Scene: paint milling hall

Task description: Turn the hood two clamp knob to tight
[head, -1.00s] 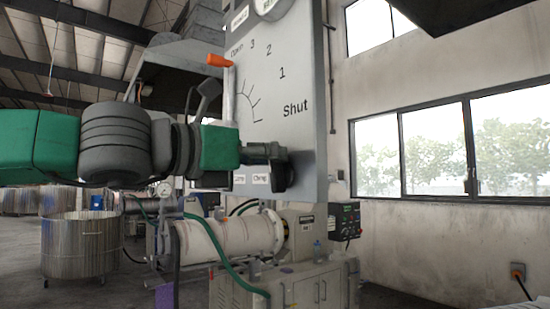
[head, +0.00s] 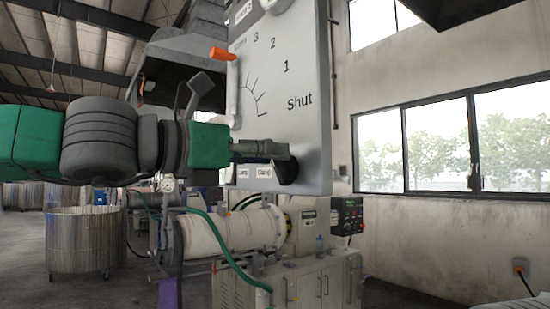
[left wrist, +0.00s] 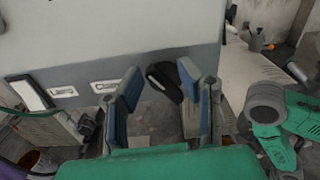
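The hood panel (head: 283,128) is a tall grey board with a damper scale marked 3, 2, 1 and Shut. A black knob (head: 287,170) sits at its lower edge, right of a small label that seems to read Clamp (head: 264,172). My left gripper (head: 277,151) is at the knob and partly covers it. In the left wrist view, the black knob (left wrist: 164,82) lies between the two spread blue finger pads of my left gripper (left wrist: 160,85), with gaps visible on both sides. The knob's pointer setting cannot be read. My right gripper is not in view.
An orange-tipped lever (head: 222,54) stands out at the panel's left side, above my left arm. Below are a white mill cylinder (head: 230,232) with a green hose and a grey cabinet (head: 315,283). A metal drum (head: 84,241) stands on the floor at left.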

